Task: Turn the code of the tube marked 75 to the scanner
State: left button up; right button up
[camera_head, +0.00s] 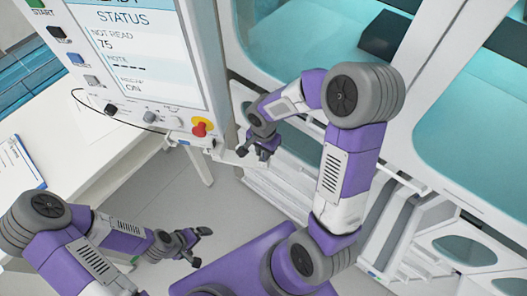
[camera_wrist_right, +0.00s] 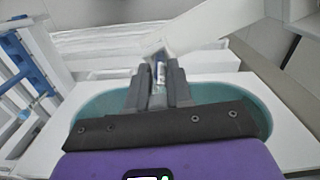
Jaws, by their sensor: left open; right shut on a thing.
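My right gripper (camera_head: 258,152) is beside the lower right corner of the screen cabinet. In the right wrist view, the right gripper (camera_wrist_right: 159,88) is shut on a small tube (camera_wrist_right: 161,71) with a whitish and blue surface. I cannot read a number or see its code clearly. The tube is too small to make out in the head view. The screen (camera_head: 140,35) reads STATUS, NOT READ, 75. I cannot tell which part is the scanner. My left gripper (camera_head: 200,247) is open and empty, low over the floor.
A red emergency knob (camera_head: 201,128) on a yellow base sits at the cabinet's lower edge. A white table (camera_head: 75,160) with a clipboard (camera_head: 20,165) is at the left. Glass-fronted white cabinets (camera_head: 300,45) stand behind. A blue rack (camera_wrist_right: 25,62) shows in the right wrist view.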

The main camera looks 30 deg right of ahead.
jog(key=shift+f+m+b, duration=0.1)
jog(key=shift+m+b, duration=0.6)
jog(key=shift+m, duration=0.4)
jog(key=shift+m+b, duration=0.6)
jog(key=shift+b, duration=0.1)
jog(key=shift+f+b, duration=0.1)
jog(key=shift+b, duration=0.2)
